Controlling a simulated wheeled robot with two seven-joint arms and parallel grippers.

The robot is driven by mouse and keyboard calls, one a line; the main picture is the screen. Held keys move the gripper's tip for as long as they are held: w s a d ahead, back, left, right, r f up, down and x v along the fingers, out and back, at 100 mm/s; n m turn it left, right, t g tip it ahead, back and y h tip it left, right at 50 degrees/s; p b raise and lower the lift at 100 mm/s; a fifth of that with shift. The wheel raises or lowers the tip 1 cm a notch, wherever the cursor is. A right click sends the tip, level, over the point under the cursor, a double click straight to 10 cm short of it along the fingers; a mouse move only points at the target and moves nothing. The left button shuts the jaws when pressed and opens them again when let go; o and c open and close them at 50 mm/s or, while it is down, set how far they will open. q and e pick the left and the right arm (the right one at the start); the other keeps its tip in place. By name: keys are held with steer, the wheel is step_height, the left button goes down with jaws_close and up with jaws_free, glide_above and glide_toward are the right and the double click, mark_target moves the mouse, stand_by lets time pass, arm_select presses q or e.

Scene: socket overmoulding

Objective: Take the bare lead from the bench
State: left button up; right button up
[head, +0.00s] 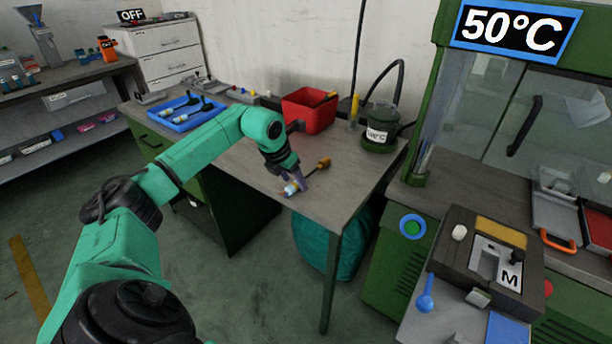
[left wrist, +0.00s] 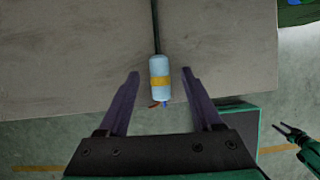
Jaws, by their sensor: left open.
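The bare lead (left wrist: 160,78) is a pale blue cylinder with a yellow band, a black cable and small coloured wire ends. It lies on the bench near its front edge, and its pale end (head: 291,188) also shows in the head view. My left gripper (left wrist: 161,82) is open, with one finger on each side of the cylinder and visible gaps between. In the head view my left gripper (head: 296,186) is low over the bench corner and partly hides the lead. A dark two-pronged tool on a green link, probably my right gripper (left wrist: 289,131), shows at the right of the left wrist view.
An orange-brown piece (head: 324,163) lies just behind the lead. A red bin (head: 308,112), a green pot (head: 380,128) and a blue tray (head: 180,124) stand farther back on the bench. The bench top (head: 345,185) to the right of the gripper is clear.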

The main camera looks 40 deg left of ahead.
arm_select(q)
steer(key=shift+w+f, duration=0.25)
steer(key=shift+f, duration=0.25)
jaws_close()
steer(key=shift+r, duration=0.1)
